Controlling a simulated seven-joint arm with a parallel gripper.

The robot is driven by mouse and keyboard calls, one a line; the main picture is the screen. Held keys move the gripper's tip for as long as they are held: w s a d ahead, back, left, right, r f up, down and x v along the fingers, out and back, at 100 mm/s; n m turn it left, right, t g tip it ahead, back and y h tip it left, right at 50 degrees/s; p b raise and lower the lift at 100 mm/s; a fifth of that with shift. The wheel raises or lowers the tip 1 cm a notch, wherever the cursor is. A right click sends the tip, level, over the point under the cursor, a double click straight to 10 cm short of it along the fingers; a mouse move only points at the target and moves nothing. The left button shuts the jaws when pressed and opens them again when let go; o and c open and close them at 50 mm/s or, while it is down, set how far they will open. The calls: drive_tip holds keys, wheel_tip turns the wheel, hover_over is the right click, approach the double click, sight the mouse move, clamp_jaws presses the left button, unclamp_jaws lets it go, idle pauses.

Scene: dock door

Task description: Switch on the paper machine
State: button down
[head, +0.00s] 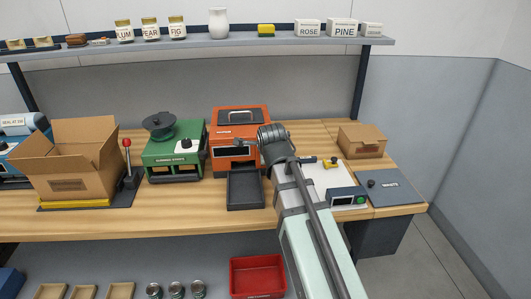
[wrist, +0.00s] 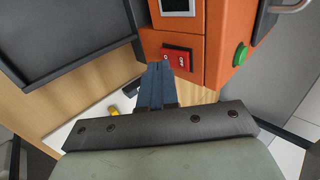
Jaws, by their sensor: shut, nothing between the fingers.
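The orange machine (head: 240,118) stands on the bench with a black tray (head: 245,190) in front; its label is too small to read, so I cannot confirm it is the paper machine. In the wrist view the orange housing (wrist: 222,40) carries a red rocker switch (wrist: 178,59) with white marks, a small display (wrist: 178,6) and a green button (wrist: 241,54). My gripper (wrist: 159,66) is shut and empty, its tips just left of the red switch; I cannot tell whether they touch it. Which way the rocker is pressed is unclear. In the head view my arm hides the fingers.
A green machine (head: 175,155) stands left of the orange one, beside a red-knobbed lever (head: 127,160) and an open cardboard box (head: 75,155). A scale (head: 348,197), a grey plate (head: 390,189) and a closed carton (head: 361,142) are at right. A shelf (head: 220,41) runs above.

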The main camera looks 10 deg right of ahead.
drive_tip(key=s+f+v, duration=0.1)
drive_tip(key=v, duration=1)
drive_tip(key=shift+s+r, duration=0.3)
drive_tip(key=shift+s+f, duration=0.15)
drive_tip(key=shift+f, duration=0.55)
drive_tip(key=w+r+x, duration=0.1)
drive_tip(key=x, duration=1.2)
drive_tip(key=shift+w+r, duration=0.3)
drive_tip(key=shift+w, duration=0.1)
